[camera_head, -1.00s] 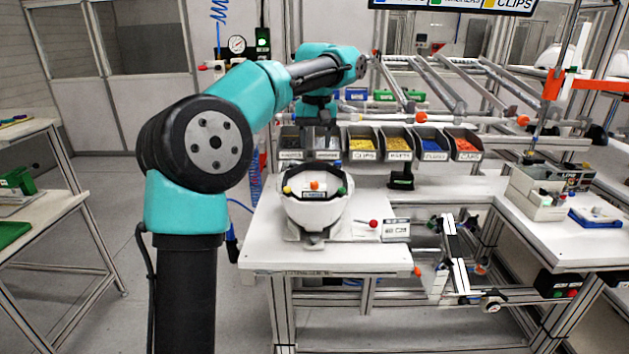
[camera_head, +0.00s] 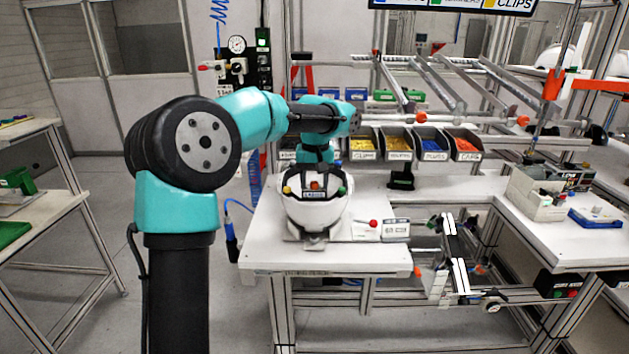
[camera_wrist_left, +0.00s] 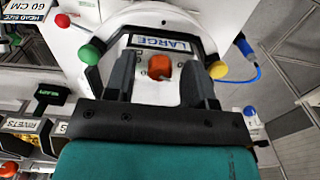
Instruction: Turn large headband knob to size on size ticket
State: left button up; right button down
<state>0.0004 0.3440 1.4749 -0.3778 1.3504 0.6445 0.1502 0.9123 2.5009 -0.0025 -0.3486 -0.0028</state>
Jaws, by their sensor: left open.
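A white helmet shell (camera_head: 318,214) sits in a holder on the white bench. The large headband knob is orange (camera_head: 316,185), below a LARGE label (camera_wrist_left: 160,43) in the left wrist view. A green knob (camera_wrist_left: 89,54) and a yellow knob (camera_wrist_left: 218,69) flank it. My left gripper (camera_wrist_left: 161,60) is open, with one dark finger on each side of the orange knob (camera_wrist_left: 160,68). I cannot tell whether the fingers touch it. The size ticket (camera_head: 396,228) stands right of the shell; in the left wrist view it (camera_wrist_left: 25,10) reads HEAD SIZE 60 CM. My right gripper is out of view.
A red ball-tipped lever (camera_head: 373,224) lies between the shell and the ticket. Bins of coloured parts (camera_head: 430,144) line the back, with a small black stand (camera_head: 402,178) in front of them. The bench's front part (camera_head: 330,262) is clear.

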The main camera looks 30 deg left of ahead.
pick_arm(q)
grip_shut()
dwell(0.3)
jog(key=shift+m, duration=0.5)
jog(key=m, duration=1.2)
jog(key=shift+a, duration=0.1)
jog(key=m, duration=0.5)
